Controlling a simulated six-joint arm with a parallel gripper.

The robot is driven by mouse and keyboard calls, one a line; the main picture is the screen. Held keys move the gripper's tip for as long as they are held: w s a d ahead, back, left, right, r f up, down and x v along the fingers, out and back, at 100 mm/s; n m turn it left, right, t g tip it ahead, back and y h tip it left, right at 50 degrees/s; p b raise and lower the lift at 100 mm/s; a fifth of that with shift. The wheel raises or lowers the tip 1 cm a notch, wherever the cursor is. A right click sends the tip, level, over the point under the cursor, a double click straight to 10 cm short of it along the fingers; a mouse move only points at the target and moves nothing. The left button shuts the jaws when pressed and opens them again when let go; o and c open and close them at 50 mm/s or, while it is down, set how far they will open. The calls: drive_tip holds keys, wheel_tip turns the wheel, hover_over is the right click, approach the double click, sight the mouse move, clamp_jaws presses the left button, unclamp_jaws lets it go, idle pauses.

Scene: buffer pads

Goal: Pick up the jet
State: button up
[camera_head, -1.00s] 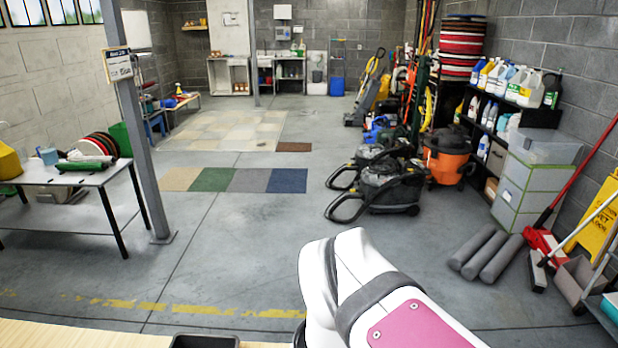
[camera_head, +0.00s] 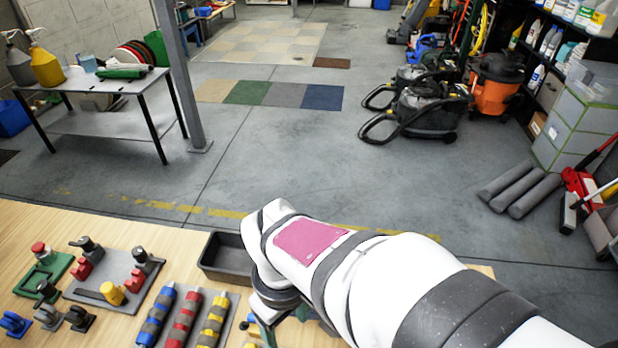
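Several small nozzle- or handle-like parts stand at the lower left of the wooden table. Dark ones include a black-topped part (camera_head: 88,247) at the back of a grey board (camera_head: 90,284), another dark part (camera_head: 147,260) at its right, and a dark grey part (camera_head: 78,318) in front. I cannot tell which of these is the jet. My white arm with a pink panel reaches in from the lower right, its wrist bent down over the table. My gripper is not visible; the wrist and the frame's lower edge hide that area.
A black bin (camera_head: 225,257) stands left of my wrist. Blue, red and yellow banded rolls (camera_head: 184,318) lie on a grey mat in front of it. A green frame (camera_head: 42,275) with a red-topped part sits at far left. Something green shows partly below my wrist.

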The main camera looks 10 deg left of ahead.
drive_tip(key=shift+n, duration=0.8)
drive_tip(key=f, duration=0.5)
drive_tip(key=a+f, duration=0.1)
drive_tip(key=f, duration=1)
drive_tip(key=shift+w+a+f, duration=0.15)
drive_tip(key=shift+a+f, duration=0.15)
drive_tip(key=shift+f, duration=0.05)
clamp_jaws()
